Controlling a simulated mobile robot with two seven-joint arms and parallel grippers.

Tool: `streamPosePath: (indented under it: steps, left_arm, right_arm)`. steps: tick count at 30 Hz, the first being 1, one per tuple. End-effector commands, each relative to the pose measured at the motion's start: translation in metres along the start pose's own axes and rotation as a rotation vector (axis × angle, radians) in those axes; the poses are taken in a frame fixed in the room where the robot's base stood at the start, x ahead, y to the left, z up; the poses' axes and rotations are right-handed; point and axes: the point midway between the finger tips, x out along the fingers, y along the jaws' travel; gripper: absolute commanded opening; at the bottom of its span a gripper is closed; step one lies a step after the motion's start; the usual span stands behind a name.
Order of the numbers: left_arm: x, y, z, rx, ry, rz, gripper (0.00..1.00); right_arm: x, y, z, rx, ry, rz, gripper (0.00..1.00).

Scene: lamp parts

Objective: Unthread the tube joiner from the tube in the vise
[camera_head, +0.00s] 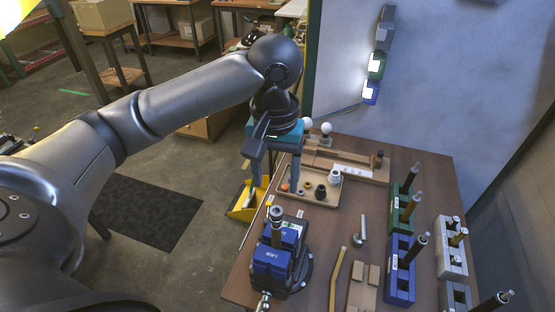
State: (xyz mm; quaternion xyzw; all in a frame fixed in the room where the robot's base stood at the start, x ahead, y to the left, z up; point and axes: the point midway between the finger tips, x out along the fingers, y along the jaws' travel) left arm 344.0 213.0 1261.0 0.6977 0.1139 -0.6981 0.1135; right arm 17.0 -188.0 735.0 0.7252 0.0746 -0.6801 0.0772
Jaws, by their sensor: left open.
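The vise (280,262), with blue soft jaws on a dark base, stands near the front left of the brown table. A dark, slim tube (276,236) stands upright in its jaws. The tube joiner (277,213) appears as a wider greyish collar at the tube's top. My left gripper (277,187) is open and points down, its two grey fingers spread. In the picture it is just above and behind the joiner, apart from it, with nothing between the fingers. My right gripper is out of view.
A tan tray (331,198) with several small round parts lies behind the vise. Blue (399,282) and green (396,216) racks hold upright tubes at right. A loose metal piece (361,229) and yellow rod (337,276) lie mid-table. A yellow bin (243,207) stands beside the table.

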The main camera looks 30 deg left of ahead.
Motion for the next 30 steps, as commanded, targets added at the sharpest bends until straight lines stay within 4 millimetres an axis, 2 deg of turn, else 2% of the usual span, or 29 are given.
streamPosePath:
  steps: [1,9,15,21,29,30]
  left_arm:
    - [0.012,-0.001,0.001,0.000,-0.005,-0.003,0.68]
    - [0.065,-0.001,0.001,0.001,-0.003,-0.003,0.68]
    - [0.092,0.000,0.000,0.001,0.000,-0.001,0.68]
    - [0.103,0.000,0.000,0.002,0.001,0.000,0.68]
    - [0.104,0.000,0.000,0.002,0.002,0.000,0.68]
    - [0.104,0.000,0.000,0.002,0.002,0.000,0.64]
  right_arm:
    - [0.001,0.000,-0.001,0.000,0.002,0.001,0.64]
    - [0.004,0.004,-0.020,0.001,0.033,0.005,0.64]
    - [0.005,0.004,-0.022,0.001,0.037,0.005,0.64]
    - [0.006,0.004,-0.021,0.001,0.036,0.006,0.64]
    - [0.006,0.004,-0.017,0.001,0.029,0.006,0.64]
    - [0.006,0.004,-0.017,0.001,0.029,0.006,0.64]
